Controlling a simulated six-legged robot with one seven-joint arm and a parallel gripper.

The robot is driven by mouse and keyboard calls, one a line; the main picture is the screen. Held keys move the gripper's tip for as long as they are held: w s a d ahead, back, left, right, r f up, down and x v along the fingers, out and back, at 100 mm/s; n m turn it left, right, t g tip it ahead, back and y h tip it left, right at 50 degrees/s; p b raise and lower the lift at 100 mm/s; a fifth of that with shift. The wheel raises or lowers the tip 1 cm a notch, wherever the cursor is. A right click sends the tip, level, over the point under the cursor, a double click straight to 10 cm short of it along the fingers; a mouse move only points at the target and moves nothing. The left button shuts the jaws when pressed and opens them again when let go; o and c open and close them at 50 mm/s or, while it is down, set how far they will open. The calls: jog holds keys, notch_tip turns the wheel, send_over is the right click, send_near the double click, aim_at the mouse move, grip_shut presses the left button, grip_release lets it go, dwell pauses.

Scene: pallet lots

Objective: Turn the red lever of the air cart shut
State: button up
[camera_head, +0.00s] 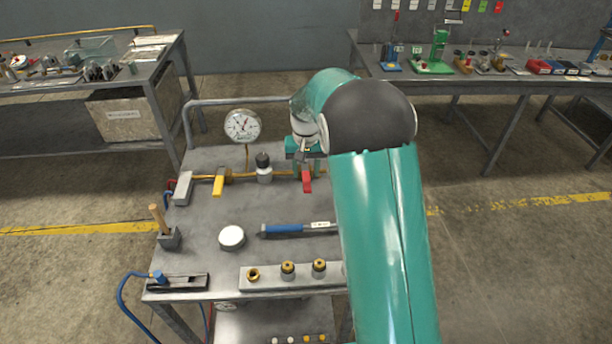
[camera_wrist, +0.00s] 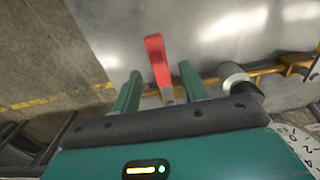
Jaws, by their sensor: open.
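The air cart (camera_head: 200,215) stands in front of me with a brass pipe (camera_head: 236,176) along its top. The red lever (camera_head: 307,184) sits at the pipe's right part and points toward the cart's front, across the pipe. My gripper (camera_head: 304,150) is over the lever's pivot end, partly hidden by my arm. In the wrist view, the red lever (camera_wrist: 157,58) stands between the two open fingers of my gripper (camera_wrist: 160,76), with a gap on each side. The lever's base is partly hidden behind the gripper body.
A yellow lever (camera_head: 218,185) is on the same pipe to the left. A pressure gauge (camera_head: 242,126) and a black-topped fitting (camera_head: 263,165) stand near the lever. A blue-handled tool (camera_head: 284,229) and a white disc (camera_head: 231,237) lie in front. Workbenches stand behind.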

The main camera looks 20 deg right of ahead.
aim_at(306, 181)
notch_tip(306, 181, up, 10)
jog(key=shift+r, duration=0.2)
dwell(0.3)
jog(key=s+a+r+n+t, duration=0.1)
jog(key=s+r+t, duration=0.1)
jog(key=s+r, duration=0.55)
jog(key=s+a+r+t, duration=0.1)
jog(key=s+r, duration=0.3)
jog(key=s, duration=0.6)
jog(key=s+a+f+n+t, duration=0.1)
jog(key=s+f+t, duration=0.1)
jog(key=s, duration=1.3)
jog(key=shift+s+a+f+t, duration=0.2)
jog(key=shift+s+f+t, duration=0.1)
jog(key=shift+f, duration=0.25)
jog(key=shift+a, duration=0.15)
